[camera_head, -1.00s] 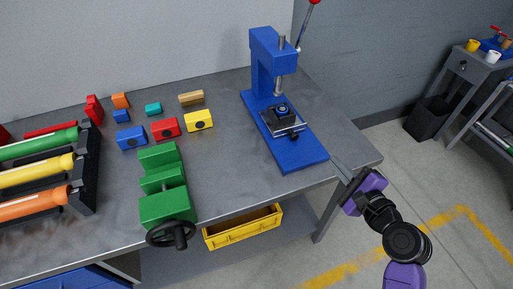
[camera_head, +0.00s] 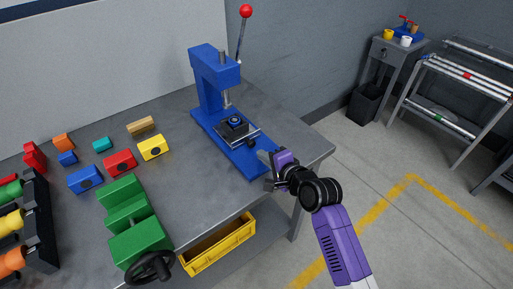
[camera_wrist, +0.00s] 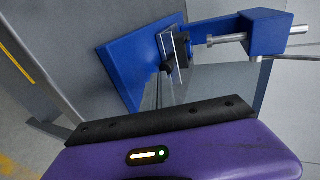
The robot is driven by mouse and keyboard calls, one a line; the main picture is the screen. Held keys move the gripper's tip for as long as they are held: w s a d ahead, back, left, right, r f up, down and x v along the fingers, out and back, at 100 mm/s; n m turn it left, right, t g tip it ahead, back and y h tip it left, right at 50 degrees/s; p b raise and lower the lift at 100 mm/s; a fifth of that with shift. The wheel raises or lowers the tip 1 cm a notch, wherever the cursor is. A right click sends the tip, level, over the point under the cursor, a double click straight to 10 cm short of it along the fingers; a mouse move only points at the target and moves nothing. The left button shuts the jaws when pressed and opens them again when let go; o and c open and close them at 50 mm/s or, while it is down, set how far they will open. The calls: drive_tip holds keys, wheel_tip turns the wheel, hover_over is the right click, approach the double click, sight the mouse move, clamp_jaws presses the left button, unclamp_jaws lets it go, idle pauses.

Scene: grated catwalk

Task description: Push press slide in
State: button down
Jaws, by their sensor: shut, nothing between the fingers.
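The blue press (camera_head: 211,84) stands on the grey workbench, with its base plate (camera_head: 250,163) reaching toward the front edge. The press slide (camera_head: 240,133) is a silver plate with a black block on it and a dark knob at its front. It lies on the base, near the press's ram. My gripper (camera_head: 268,158) is shut and empty, at the front right end of the base, in front of the slide. Whether it touches the base I cannot tell. In the wrist view the slide (camera_wrist: 172,55) and press show sideways beyond my purple gripper body; the fingertips are hard to make out there.
A green vise (camera_head: 133,222) stands on the bench to the left, with several coloured blocks behind it. A yellow bin (camera_head: 218,247) sits below the bench top. The press lever with its red ball (camera_head: 246,11) rises behind.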

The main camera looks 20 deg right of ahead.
sight(249, 142)
drive_tip(key=shift+w+a+f+p, duration=0.1)
drive_tip(key=shift+w+a+p, duration=0.15)
drive_tip(key=shift+w, duration=0.8)
drive_tip(key=shift+w+a+f+p, duration=0.1)
drive_tip(key=shift+w+a, duration=0.1)
drive_tip(key=shift+w, duration=0.8)
drive_tip(key=w, duration=0.1)
drive_tip(key=w+a+b, duration=0.1)
drive_tip(key=w, duration=0.1)
drive_tip(key=shift+w+f, duration=0.1)
drive_tip(key=shift+w, duration=0.15)
drive_tip(key=shift+w+a, duration=0.2)
drive_tip(key=shift+w, duration=0.15)
drive_tip(key=shift+r, duration=0.2)
drive_tip(key=shift+w+a+r, duration=0.1)
